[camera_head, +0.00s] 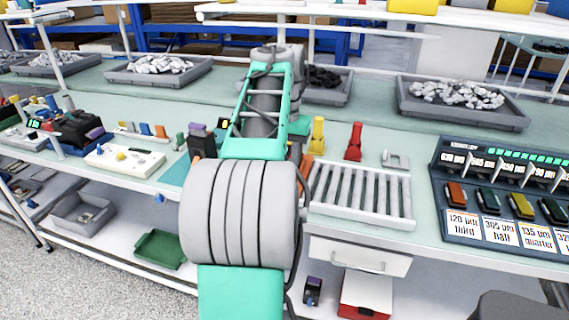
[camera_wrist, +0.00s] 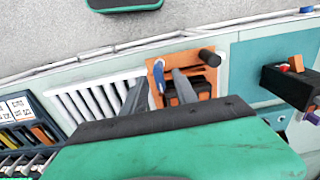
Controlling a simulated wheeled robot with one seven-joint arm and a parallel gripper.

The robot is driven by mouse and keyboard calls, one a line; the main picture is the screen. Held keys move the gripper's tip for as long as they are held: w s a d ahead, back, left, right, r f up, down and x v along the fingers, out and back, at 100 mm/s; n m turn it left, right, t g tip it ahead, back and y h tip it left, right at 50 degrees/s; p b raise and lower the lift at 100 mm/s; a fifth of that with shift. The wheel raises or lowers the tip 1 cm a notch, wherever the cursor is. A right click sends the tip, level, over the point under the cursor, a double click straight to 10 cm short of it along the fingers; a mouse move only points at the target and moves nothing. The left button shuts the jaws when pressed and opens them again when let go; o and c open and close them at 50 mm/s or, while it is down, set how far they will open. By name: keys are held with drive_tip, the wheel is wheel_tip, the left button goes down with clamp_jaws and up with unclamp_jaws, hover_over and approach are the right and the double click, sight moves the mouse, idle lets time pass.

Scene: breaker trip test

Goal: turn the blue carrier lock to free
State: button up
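An orange carrier plate (camera_wrist: 209,71) lies on the bench in the wrist view, with a black and orange block (camera_wrist: 203,88) on it and a dark round knob at its corner. A small blue lever (camera_wrist: 158,76), which looks like the carrier lock, stands on the plate's left part. My gripper (camera_wrist: 159,79) is open, its two grey fingers apart with the blue lever between them in the picture. I cannot tell whether either finger touches it. In the head view my arm hides the gripper and lever; only an edge of the orange carrier (camera_head: 306,166) shows.
A white slatted rack (camera_head: 360,193) lies right of the carrier, with yellow (camera_head: 318,135) and red (camera_head: 354,142) pieces behind it. A dark labelled breaker panel (camera_head: 500,190) stands farther right. A dark device (camera_wrist: 292,85) sits on the carrier's other side. Grey trays line the back.

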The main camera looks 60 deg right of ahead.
wheel_tip(320, 180, up, 7)
drive_tip(key=p, duration=0.6)
drive_tip(key=shift+r, duration=0.1)
